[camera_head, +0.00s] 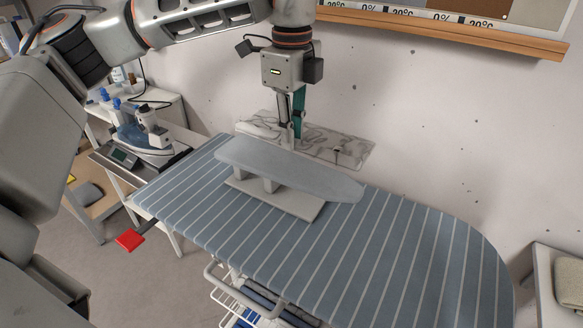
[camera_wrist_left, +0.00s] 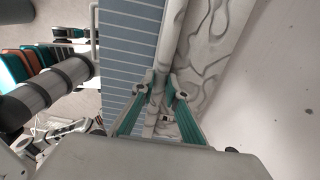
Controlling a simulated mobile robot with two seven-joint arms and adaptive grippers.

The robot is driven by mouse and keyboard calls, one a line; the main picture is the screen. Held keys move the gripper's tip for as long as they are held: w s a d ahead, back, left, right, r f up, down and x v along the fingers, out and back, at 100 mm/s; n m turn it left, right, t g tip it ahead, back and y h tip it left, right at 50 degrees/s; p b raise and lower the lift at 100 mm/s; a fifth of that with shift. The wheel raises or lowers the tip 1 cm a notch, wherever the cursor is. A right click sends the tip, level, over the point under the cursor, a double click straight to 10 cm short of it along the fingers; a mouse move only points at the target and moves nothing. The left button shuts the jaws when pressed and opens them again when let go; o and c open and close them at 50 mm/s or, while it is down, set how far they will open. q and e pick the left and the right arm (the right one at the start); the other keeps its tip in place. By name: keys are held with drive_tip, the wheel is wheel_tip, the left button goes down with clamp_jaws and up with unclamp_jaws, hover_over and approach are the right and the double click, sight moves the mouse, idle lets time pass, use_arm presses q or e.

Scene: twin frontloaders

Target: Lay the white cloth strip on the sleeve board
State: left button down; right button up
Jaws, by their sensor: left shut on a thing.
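The grey sleeve board (camera_head: 290,172) stands on its pale base on the striped ironing board; its top is bare. My left gripper (camera_head: 292,138) points down just behind the sleeve board, near the wall side. In the left wrist view its fingers (camera_wrist_left: 163,92) are shut on a narrow pale band that looks like the white cloth strip (camera_wrist_left: 172,35). In the head view the strip cannot be told apart clearly behind the sleeve board. My right gripper is in neither view.
The striped ironing board (camera_head: 400,240) has free room to the right. A marbled grey-white surface (camera_head: 345,152) lies behind it along the wall. A side table (camera_head: 170,158) with bottles stands at left. A red tab (camera_head: 130,240) juts out at front left. A folded towel (camera_head: 569,280) lies far right.

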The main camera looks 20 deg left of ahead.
sight(292, 181)
use_arm(q)
wheel_tip(292, 181, down, 9)
drive_tip(key=shift+r, duration=0.1)
idle(0.4)
drive_tip(key=shift+f, duration=0.25)
drive_tip(key=c, duration=2)
unclamp_jaws()
drive_tip(key=shift+r, duration=0.1)
wheel_tip(292, 181, up, 12)
drive_tip(key=shift+r, duration=0.1)
